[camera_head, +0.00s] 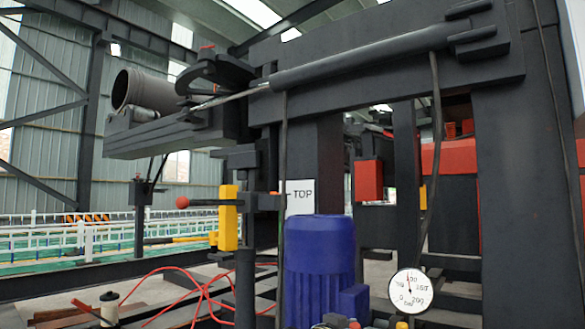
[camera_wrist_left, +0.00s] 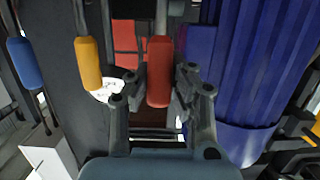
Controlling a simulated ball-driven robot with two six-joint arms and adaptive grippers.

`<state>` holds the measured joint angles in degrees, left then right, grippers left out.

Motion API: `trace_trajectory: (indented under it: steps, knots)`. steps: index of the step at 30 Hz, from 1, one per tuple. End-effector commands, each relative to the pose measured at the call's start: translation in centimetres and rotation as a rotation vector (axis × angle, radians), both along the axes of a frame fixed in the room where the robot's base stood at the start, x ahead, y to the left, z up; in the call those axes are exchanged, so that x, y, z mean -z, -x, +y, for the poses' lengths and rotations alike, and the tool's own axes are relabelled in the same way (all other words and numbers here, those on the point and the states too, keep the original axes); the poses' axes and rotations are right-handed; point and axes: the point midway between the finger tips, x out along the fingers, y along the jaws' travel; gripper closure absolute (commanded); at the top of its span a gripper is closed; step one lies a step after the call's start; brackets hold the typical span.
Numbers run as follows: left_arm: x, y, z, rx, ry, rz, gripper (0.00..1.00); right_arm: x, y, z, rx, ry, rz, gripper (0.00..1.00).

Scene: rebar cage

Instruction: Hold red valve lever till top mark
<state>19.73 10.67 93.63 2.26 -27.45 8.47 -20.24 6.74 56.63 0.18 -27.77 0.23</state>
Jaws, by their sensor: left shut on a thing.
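The red valve lever (camera_wrist_left: 159,72) stands in the middle of the left wrist view, its grip between the two fingers of my left gripper (camera_wrist_left: 161,84). The fingers are shut on it from both sides. In the head view, a white sign reading TOP (camera_head: 300,196) has a short dash at its left edge. A yellow block (camera_head: 228,217) on a dark post stands left of the sign, with a red ball (camera_head: 182,202) on a thin rod at about the sign's height. My left gripper cannot be made out in the head view; my right gripper shows in neither view.
A yellow lever (camera_wrist_left: 89,62) and a blue lever (camera_wrist_left: 25,62) stand left of the red one. A ribbed blue motor (camera_head: 319,255) stands close to its right. A round gauge (camera_head: 410,291) has its needle pointing nearly straight up. Red hoses (camera_head: 190,290) lie at the lower left.

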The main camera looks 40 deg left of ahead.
Motion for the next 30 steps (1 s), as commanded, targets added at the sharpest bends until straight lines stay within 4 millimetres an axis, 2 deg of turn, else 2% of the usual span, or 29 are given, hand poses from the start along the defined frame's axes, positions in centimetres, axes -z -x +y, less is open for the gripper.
trace_trajectory:
  steps: [4,12,24,26,29,30]
  knots:
    - [-0.1,0.0,-0.1,0.001,0.005,-0.002,1.00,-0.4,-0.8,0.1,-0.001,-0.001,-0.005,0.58]
    - [-0.1,0.0,-0.1,0.001,0.005,-0.002,1.00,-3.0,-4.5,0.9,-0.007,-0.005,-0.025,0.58]
    - [-0.9,-1.2,-0.1,0.001,0.011,0.086,1.00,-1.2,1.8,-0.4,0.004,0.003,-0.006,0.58]
    - [-1.8,-1.9,0.0,0.000,0.015,0.126,1.00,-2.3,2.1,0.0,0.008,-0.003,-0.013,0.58]
    - [-2.2,-2.9,0.0,0.001,0.018,0.203,1.00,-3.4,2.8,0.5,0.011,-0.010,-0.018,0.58]
    - [-1.3,-2.7,0.0,0.001,0.017,0.209,0.79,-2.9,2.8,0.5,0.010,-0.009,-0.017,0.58]
